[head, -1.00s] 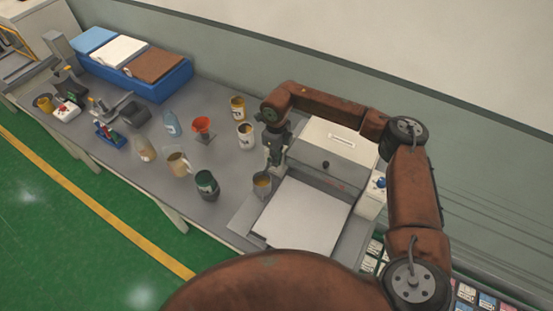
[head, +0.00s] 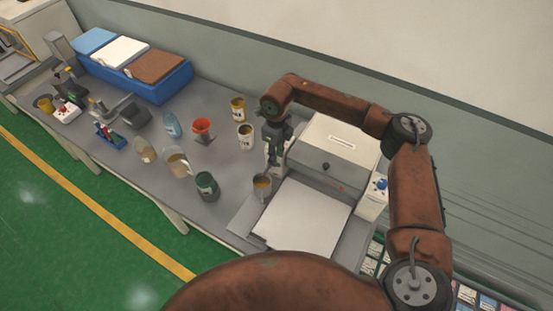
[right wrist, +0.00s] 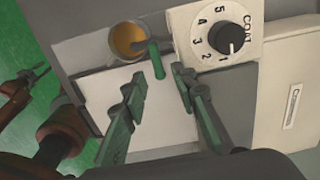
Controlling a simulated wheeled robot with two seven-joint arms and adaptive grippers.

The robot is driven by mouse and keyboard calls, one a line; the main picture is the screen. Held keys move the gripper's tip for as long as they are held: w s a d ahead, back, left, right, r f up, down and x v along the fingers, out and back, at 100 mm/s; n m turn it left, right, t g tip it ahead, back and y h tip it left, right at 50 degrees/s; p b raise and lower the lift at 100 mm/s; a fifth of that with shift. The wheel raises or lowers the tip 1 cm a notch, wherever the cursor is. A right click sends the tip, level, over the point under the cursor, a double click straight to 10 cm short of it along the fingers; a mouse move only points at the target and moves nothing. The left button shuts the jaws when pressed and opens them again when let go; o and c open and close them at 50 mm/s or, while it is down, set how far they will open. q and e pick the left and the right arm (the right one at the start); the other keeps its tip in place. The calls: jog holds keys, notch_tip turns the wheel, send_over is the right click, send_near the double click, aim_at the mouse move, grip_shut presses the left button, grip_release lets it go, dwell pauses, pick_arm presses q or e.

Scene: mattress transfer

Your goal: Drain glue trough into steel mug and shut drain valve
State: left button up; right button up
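The steel mug (head: 262,186) stands at the left front of the gluing machine (head: 325,150) and holds amber glue. The right wrist view shows the mug (right wrist: 128,42) from above, with a grey drain spout and its green valve handle (right wrist: 157,60) by its right rim. I cannot tell whether glue is flowing. My right gripper (head: 276,150) is at the machine's left side, above and behind the mug. In the right wrist view its green fingers (right wrist: 160,77) are apart, with the handle's end between their tips. The trough's inside is hidden. My left gripper does not show.
The machine has a white sheet plate (head: 300,215) in front and a dial (right wrist: 228,36) marked COAT. A blue bin (head: 150,88) is farther back.

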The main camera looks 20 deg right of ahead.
jog(key=shift+a+r, duration=0.1)
jog(key=shift+r, duration=2.5)
